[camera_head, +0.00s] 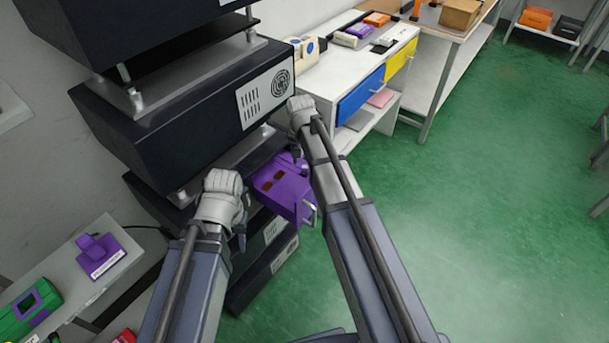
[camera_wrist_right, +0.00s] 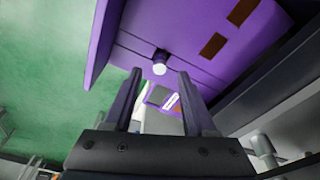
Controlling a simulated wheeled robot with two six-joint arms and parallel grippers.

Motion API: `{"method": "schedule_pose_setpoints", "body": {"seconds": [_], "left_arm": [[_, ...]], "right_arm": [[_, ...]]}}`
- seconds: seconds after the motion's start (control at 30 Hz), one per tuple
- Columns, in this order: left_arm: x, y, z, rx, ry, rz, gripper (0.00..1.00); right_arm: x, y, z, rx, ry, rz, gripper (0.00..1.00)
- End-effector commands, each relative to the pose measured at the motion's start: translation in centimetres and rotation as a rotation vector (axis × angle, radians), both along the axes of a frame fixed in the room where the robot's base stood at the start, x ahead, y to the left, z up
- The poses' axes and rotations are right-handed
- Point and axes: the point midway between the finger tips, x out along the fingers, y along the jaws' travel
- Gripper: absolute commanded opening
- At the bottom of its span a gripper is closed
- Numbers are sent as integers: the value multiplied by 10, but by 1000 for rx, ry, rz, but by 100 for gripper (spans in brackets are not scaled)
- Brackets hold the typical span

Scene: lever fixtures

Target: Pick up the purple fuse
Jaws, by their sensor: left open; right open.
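A purple box-like unit (camera_head: 283,188) with brown slots and a metal handle sits at the front of the dark rack, between my two arms. In the right wrist view, a purple unit (camera_wrist_right: 190,45) with two brown slots and a small round knob fills the top. My right gripper (camera_wrist_right: 160,76) is open beneath it, with nothing held between its fingers. My left gripper (camera_head: 241,229) is open, left of the purple unit and apart from it. A purple piece with a white label (camera_head: 101,257) lies on the grey shelf at lower left. I cannot tell which purple thing is the fuse.
The dark rack (camera_head: 175,120) stands close in front of my arms. A white shelf unit (camera_head: 348,75) with blue and yellow fronts stands beyond it. A green device (camera_head: 30,308) sits at lower left. The green floor (camera_head: 480,190) on the right is mostly clear.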

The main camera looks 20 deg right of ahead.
Motion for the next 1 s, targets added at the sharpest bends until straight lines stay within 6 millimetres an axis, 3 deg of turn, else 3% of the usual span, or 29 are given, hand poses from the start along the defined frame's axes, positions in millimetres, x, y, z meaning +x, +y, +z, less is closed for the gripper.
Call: {"method": "schedule_pose_setpoints", "body": {"seconds": [0.3, 0.6, 1.0], "left_arm": [[0, 0, -42, 0, 0, 0, 47], [0, 0, -43, 0, 0, 0, 47], [0, 0, -43, 0, 0, 0, 47]], "right_arm": [[4, -2, -42, 0, 0, 0, 57], [4, -3, -43, 0, 0, 0, 57], [4, -3, -43, 0, 0, 0, 13]]}}
